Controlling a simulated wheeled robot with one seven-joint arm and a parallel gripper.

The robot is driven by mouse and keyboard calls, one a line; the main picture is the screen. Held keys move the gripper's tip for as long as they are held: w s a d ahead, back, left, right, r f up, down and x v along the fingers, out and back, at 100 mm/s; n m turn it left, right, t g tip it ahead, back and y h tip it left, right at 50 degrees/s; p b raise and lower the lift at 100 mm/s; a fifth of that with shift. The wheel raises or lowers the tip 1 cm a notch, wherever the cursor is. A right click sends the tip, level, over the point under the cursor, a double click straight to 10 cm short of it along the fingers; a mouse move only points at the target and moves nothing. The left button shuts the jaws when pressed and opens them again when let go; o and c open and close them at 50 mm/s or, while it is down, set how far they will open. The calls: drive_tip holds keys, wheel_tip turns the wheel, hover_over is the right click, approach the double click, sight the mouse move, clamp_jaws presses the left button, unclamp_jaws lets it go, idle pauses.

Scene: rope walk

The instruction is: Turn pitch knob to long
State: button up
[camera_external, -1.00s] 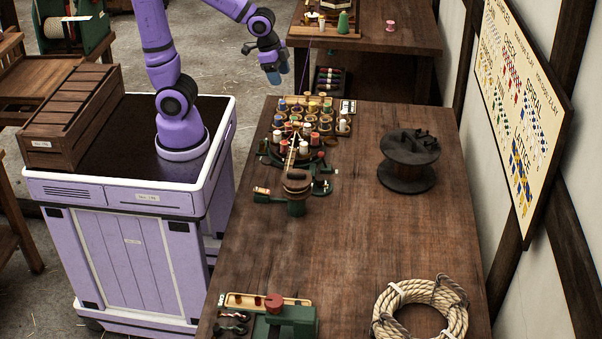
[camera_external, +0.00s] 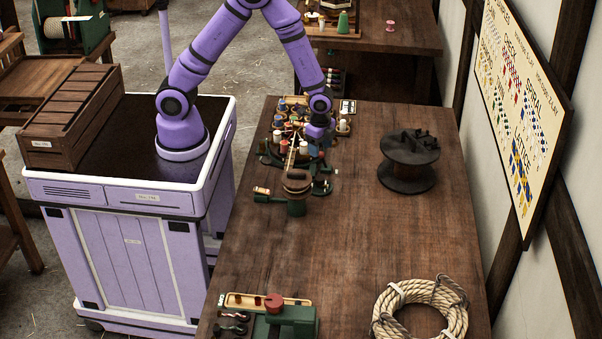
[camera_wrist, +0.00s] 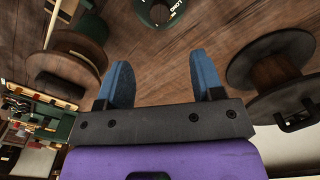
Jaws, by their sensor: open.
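A green rounded part (camera_wrist: 146,17) with white lettering that seems to read LONG is cut off at the top of the wrist view. It seems to be the pitch knob's dial, but the knob itself is not clear. My gripper (camera_wrist: 160,82) has its two blue fingers wide apart with nothing between them but table. The green part lies beyond the fingertips, apart from them. In the external view the green machine (camera_external: 295,207) with a wooden top piece (camera_external: 297,184) stands on the bench. My wrist is over its right back side, hiding the fingers there.
Several thread spools (camera_external: 278,121) crowd the bench behind the machine. A dark reel (camera_external: 408,175) stands to the right, also close to the right finger in the wrist view (camera_wrist: 246,72). A rope coil (camera_external: 380,312) and another green device (camera_external: 295,315) are in front.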

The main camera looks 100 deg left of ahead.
sight(320, 178)
wheel_tip(320, 178, down, 13)
drive_tip(key=shift+r, duration=0.1)
idle(0.6)
drive_tip(key=c, duration=0.9)
